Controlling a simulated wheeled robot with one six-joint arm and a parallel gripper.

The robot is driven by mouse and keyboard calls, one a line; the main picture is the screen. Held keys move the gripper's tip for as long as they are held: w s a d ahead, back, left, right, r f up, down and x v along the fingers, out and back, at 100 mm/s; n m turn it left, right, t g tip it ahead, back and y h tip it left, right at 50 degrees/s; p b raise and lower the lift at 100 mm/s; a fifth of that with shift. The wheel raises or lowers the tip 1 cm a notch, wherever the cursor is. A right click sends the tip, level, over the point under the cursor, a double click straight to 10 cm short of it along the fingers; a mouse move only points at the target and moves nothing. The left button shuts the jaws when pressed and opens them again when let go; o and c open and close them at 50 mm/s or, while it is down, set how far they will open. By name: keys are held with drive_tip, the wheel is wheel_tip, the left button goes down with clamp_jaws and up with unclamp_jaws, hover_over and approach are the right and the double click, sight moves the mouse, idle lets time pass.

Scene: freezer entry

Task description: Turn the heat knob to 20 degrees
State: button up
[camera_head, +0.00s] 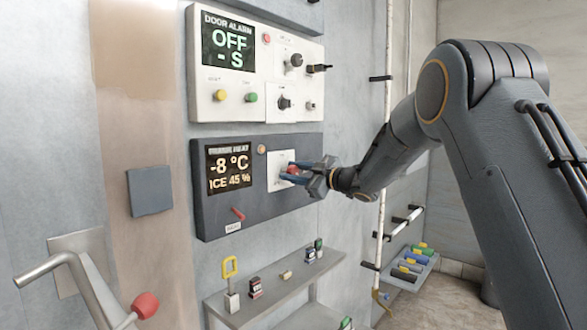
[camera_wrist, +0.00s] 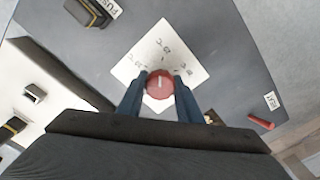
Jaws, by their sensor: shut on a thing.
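The heat knob (camera_wrist: 160,83) is round and red with a pale pointer line, on a white plate (camera_wrist: 132,70) with printed marks. My gripper (camera_wrist: 160,95) has its two blue fingers on either side of the knob and is shut on it. In the head view the gripper (camera_head: 300,174) reaches the heat panel (camera_head: 260,210) from the right and partly hides the knob (camera_head: 291,171). The dark panel's display (camera_head: 229,167) reads -8 °C and ICE 45 %. The marks on the plate are too small to read surely.
A white door alarm panel (camera_head: 260,75) with knobs and buttons is mounted just above. A small red lever (camera_head: 238,214) sits low on the heat panel. A shelf (camera_head: 275,290) with small items is below. A door handle (camera_head: 60,262) stands out at lower left.

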drive_tip(key=shift+m+p, duration=0.35)
drive_tip(key=shift+m, duration=0.25)
drive_tip(key=shift+f, duration=0.1)
drive_tip(key=o, duration=1)
drive_tip(key=shift+a, duration=0.1)
drive_tip(key=shift+o, duration=0.2)
drive_tip(key=shift+s+d, duration=0.35)
drive_tip(key=shift+d, duration=0.2)
drive_tip(key=b+v, duration=0.2)
drive_tip(key=v, duration=0.4)
drive_tip(key=shift+s+d+b, duration=0.25)
drive_tip(key=shift+b, duration=0.15)
